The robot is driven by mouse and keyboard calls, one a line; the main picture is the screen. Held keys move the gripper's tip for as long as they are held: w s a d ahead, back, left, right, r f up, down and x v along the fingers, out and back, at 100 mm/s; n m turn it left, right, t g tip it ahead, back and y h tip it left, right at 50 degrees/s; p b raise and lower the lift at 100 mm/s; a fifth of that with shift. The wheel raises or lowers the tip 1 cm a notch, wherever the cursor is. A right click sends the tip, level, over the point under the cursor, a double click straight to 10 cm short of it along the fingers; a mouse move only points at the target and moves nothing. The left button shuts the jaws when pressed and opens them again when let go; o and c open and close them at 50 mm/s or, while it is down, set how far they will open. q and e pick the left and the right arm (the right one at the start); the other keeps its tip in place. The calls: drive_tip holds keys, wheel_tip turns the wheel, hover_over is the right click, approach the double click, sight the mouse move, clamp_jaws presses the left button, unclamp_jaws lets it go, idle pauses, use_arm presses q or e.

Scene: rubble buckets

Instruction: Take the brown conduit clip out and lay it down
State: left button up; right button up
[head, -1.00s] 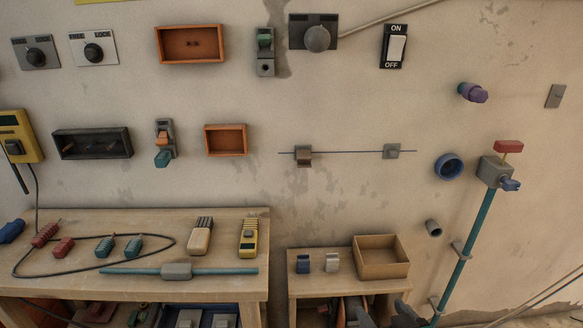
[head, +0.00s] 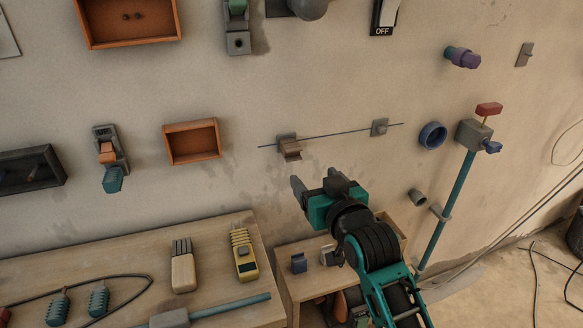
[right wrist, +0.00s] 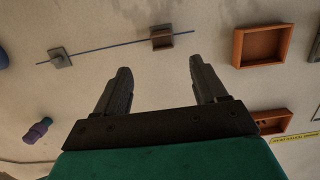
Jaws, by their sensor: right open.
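The brown conduit clip (head: 290,150) sits at a grey wall mount on the left part of a thin blue conduit (head: 345,136). My right gripper (head: 316,184) is open and empty, below and a little right of the clip in the head view, apart from it. In the right wrist view the clip (right wrist: 162,42) shows beyond the gap between the open fingers (right wrist: 160,67). A grey clip (head: 380,128) holds the conduit's right part; it also shows in the right wrist view (right wrist: 60,60). My left gripper is not in view.
A small wooden table (head: 290,267) below carries a blue clip (head: 299,263), a grey clip (head: 328,256) and a box mostly hidden by my right arm. An orange wall box (head: 192,142) is left of the clip. A blue ring (head: 433,135) and teal pipe (head: 447,210) are right.

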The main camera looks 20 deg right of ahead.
sight(293, 148)
drive_tip(key=w, duration=0.9)
drive_tip(key=w+f+b, duration=0.1)
drive_tip(key=w, duration=0.3)
drive_tip(key=shift+w+a+f, duration=0.1)
drive_tip(key=shift+w+a, duration=0.15)
drive_tip(key=shift+a, duration=0.15)
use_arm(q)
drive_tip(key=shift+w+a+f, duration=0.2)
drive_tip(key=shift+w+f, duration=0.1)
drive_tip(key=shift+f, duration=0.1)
use_arm(e)
drive_tip(key=shift+c, duration=0.4)
drive_tip(key=c, duration=1.1)
use_arm(q)
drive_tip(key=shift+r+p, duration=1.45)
drive_tip(key=shift+p, duration=0.05)
use_arm(e)
drive_tip(key=shift+s, duration=1.45)
drive_tip(key=shift+s, duration=0.15)
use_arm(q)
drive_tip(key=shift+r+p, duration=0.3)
use_arm(e)
drive_tip(key=shift+s+d, duration=0.1)
drive_tip(key=shift+s, duration=0.7)
